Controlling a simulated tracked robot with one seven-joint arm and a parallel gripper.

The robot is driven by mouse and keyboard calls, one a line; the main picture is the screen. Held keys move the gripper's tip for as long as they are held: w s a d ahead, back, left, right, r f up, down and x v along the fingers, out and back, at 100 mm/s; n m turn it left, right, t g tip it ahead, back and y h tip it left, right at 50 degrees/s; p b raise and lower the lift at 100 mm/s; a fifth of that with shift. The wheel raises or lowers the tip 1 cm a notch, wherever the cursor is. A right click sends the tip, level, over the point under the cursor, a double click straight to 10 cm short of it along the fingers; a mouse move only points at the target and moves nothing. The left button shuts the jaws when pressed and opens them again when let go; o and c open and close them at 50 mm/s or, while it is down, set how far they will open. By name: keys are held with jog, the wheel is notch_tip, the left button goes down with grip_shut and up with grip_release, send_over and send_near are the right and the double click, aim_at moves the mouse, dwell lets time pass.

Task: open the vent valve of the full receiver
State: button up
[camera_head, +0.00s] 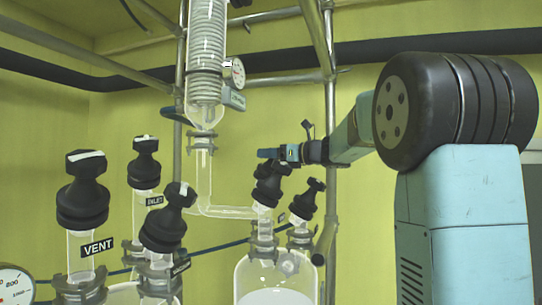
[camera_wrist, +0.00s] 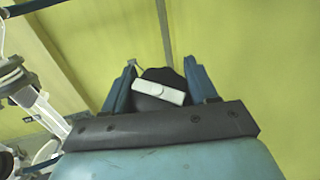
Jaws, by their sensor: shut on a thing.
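My gripper (camera_head: 280,154) reaches in from the right and is shut on the black knob of a valve (camera_head: 268,188) above the right glass vessel (camera_head: 277,269). In the wrist view the same black knob (camera_wrist: 162,77), with a white bar marker lying slightly tilted, sits between my two blue fingers (camera_wrist: 160,88). At the left, a black-knobbed valve (camera_head: 83,190) carries a VENT label and stands on the left vessel (camera_head: 122,293), which is mostly cut off. Any label on the held valve cannot be read.
A second black valve (camera_head: 307,199) stands close right of the held one. Black valves labelled INLET (camera_head: 146,161) and one with an unclear label (camera_head: 168,219) stand at left. A glass condenser (camera_head: 205,60) and metal frame posts (camera_head: 330,150) rise nearby.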

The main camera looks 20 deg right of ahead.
jog(key=shift+s+a+n+g+y, duration=0.1)
jog(key=shift+n+g+y, duration=0.65)
jog(key=shift+n+g, duration=0.65)
jog(key=shift+s+n+g+y, duration=0.1)
jog(key=shift+n+g+y, duration=0.65)
jog(key=shift+n+g, duration=0.6)
jog(key=shift+n, duration=0.45)
jog(key=o, duration=1)
jog(key=shift+c, duration=0.2)
jog(key=v, duration=0.7)
jog(key=shift+d+f, duration=0.2)
jog(key=shift+d, duration=0.05)
